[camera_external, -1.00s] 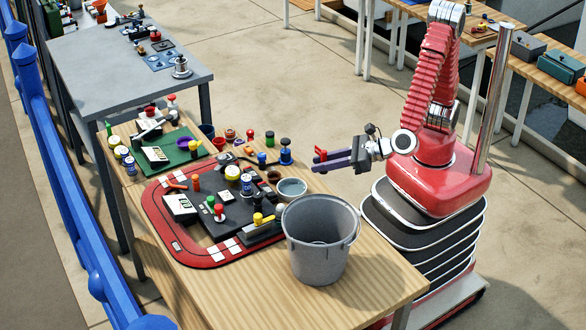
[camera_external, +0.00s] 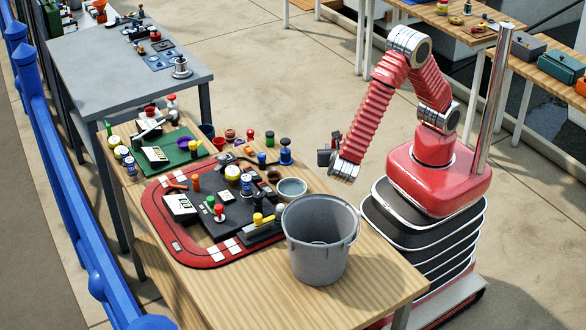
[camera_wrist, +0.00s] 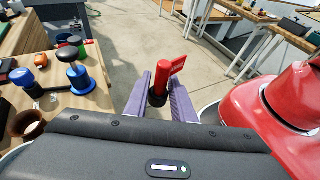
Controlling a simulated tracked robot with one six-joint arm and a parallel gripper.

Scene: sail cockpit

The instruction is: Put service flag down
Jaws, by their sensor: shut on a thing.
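The service flag (camera_wrist: 166,78) is a small red post with a red flag plate at its top and a dark base. In the wrist view it stands upright between the two purple fingers of my gripper (camera_wrist: 161,97), which is shut on it. Below it in that view is bare paved floor, to the right of the table edge.
A grey bucket (camera_external: 318,262) stands at the near end of the wooden table (camera_external: 376,290). A grey bowl (camera_external: 292,188), a red-bordered mat (camera_external: 157,221) and several small knobbed pieces crowd the table. Bare wood lies around the bucket.

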